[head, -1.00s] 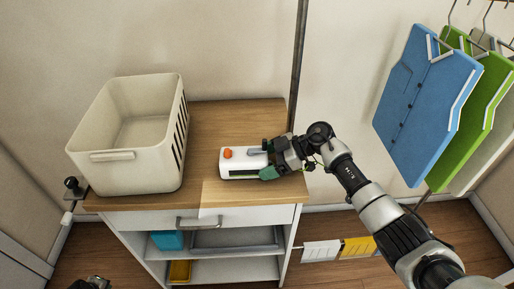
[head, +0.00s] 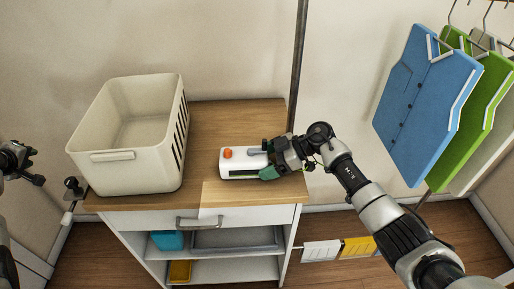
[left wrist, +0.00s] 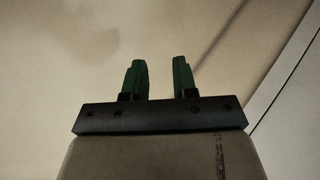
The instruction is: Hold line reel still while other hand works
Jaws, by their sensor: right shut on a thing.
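The line reel (head: 238,171), a white casing with an orange knob on top and a dark slot along its front, lies on the wooden top of the cabinet. My right gripper (head: 268,160) is shut on the reel's right end, and its fingers cover that end. My left gripper (head: 36,168) is at the far left edge of the head view, well apart from the reel. In the left wrist view its two green fingers (left wrist: 160,80) stand apart with nothing between them, facing a bare wall.
A cream basket (head: 128,172) stands on the left of the wooden top (head: 240,116). A small black and white fitting (head: 72,185) sits at the cabinet's left edge. A dark pole (head: 299,60) rises behind. Blue and green garments (head: 425,105) hang at right.

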